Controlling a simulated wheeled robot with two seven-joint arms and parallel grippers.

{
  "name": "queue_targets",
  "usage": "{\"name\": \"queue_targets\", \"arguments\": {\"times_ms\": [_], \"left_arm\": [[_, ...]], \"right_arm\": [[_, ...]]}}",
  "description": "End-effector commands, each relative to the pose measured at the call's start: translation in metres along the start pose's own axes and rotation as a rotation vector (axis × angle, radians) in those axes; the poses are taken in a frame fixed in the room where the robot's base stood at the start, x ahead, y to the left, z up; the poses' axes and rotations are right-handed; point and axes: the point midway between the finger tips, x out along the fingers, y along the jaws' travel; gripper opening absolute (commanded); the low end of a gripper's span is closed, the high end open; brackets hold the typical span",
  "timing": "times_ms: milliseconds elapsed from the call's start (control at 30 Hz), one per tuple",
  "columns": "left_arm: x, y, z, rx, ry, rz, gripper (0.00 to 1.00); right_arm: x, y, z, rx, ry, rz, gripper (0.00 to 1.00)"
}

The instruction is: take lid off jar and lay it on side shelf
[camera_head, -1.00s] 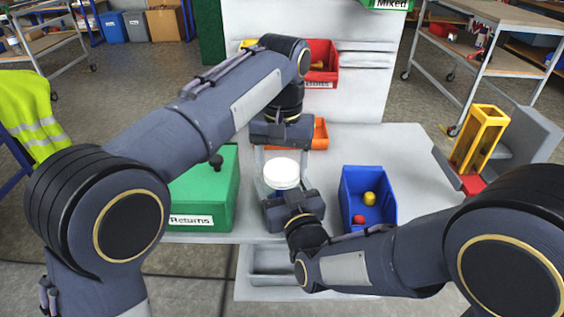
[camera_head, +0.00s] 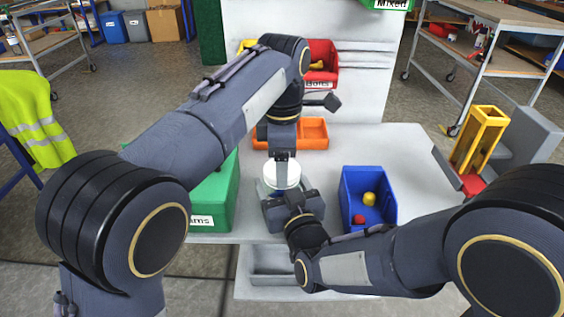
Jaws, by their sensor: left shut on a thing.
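A jar (camera_head: 267,188) with a round white lid (camera_head: 282,176) stands on the table's near middle, its body mostly hidden by my grippers. My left gripper (camera_head: 282,160) points down from above and is shut on the white lid, its fingers at the lid's far edge. The lid still shows at the jar's top; I cannot tell whether there is a gap beneath it. My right gripper (camera_head: 290,197) is at the jar's near side, below the lid; its fingertips are hidden. Which surface is the side shelf is not clear.
An orange tray (camera_head: 312,132) lies behind. A yellow frame (camera_head: 476,140) stands far right. A grey tray (camera_head: 270,278) sits below the table's front edge.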

Motion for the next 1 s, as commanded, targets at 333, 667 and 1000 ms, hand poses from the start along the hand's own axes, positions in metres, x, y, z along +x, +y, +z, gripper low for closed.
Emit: {"name": "queue_targets", "arguments": {"times_ms": [333, 667, 1000], "left_arm": [[0.0, 0.0, 0.0, 0.003, 0.0, 0.0, 0.38], [-0.009, 0.0, 0.0, 0.003, -0.001, 0.0, 0.38], [-0.02, 0.0, 0.0, 0.003, 0.0, 0.0, 0.38]], "right_arm": [[0.0, 0.0, 0.0, 0.0, -0.001, 0.0, 0.09], [0.0, 0.0, 0.0, 0.0, -0.001, -0.001, 0.09], [0.0, 0.0, 0.0, 0.0, -0.001, -0.001, 0.09]]}}
